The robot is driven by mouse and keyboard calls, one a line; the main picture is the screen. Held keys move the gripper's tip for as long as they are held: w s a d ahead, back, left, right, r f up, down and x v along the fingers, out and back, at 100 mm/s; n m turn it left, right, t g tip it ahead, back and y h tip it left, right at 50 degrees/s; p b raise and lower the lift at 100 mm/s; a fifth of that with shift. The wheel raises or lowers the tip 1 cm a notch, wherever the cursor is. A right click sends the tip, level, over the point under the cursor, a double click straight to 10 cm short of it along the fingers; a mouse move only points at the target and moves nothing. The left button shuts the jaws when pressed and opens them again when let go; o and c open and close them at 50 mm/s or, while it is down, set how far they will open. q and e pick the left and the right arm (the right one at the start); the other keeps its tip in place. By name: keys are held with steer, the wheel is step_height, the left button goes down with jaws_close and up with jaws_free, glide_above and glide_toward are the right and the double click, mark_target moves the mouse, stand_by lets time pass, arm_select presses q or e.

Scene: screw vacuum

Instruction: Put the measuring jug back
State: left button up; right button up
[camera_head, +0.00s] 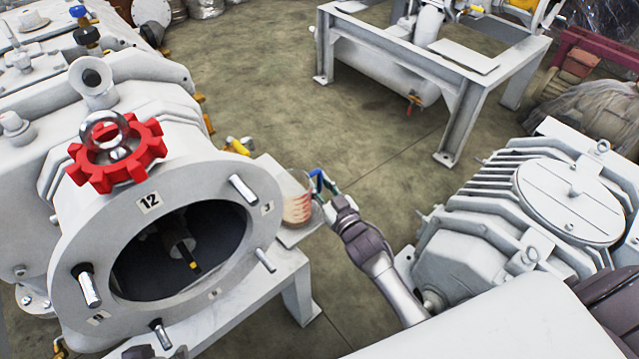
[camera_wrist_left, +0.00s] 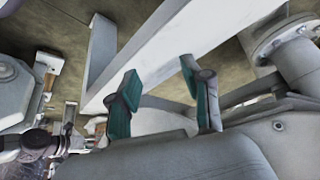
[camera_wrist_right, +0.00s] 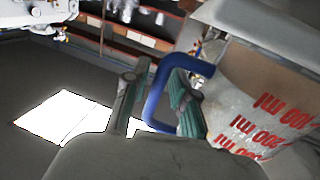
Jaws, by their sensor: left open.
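The measuring jug (camera_head: 296,208) is clear with red markings and a blue handle (camera_wrist_right: 155,95). In the head view it appears to stand on a pale ledge (camera_head: 303,233) beside the big round flange. In the right wrist view its body (camera_wrist_right: 255,110) is on the right, with red "ml" marks. My right gripper (camera_head: 324,188) is at its handle. In the right wrist view the fingers (camera_wrist_right: 154,90) are apart, one each side of the handle, with gaps visible. My left gripper (camera_wrist_left: 158,85) is open and empty; I cannot make it out in the head view.
A large pale machine with a round open flange (camera_head: 262,190) and red handwheel (camera_head: 117,152) fills the left. A finned grey housing (camera_head: 540,210) stands at the right. A white frame table (camera_head: 440,70) is at the back. The floor (camera_head: 370,150) between is clear.

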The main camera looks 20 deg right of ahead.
stand_by(0.3)
steer(key=shift+r, duration=0.15)
steer(key=s, duration=0.1)
steer(key=s+p, duration=0.1)
steer(key=s, duration=0.2)
steer(key=shift+s+d, duration=0.15)
steer(key=shift+d, duration=0.15)
arm_select(q)
steer(key=s, duration=0.1)
steer(key=s+g+p, duration=0.1)
steer(key=s+a+g, duration=0.1)
steer(key=s, duration=0.1)
steer(key=shift+a+r+y, duration=0.1)
steer(key=shift+r+y, duration=0.2)
steer(key=shift+r, duration=0.1)
arm_select(e)
steer(key=s+g, duration=0.4)
steer(key=s, duration=0.5)
steer(key=s+r+g+h, duration=0.1)
steer(key=s+g, duration=0.4)
steer(key=s, duration=0.4)
steer(key=s+g+h, duration=0.1)
steer(key=s+g, duration=0.4)
steer(key=s, duration=0.4)
steer(key=shift+s+a+r, duration=0.2)
steer(key=shift+s+r, duration=0.05)
steer(key=shift+r, duration=0.1)
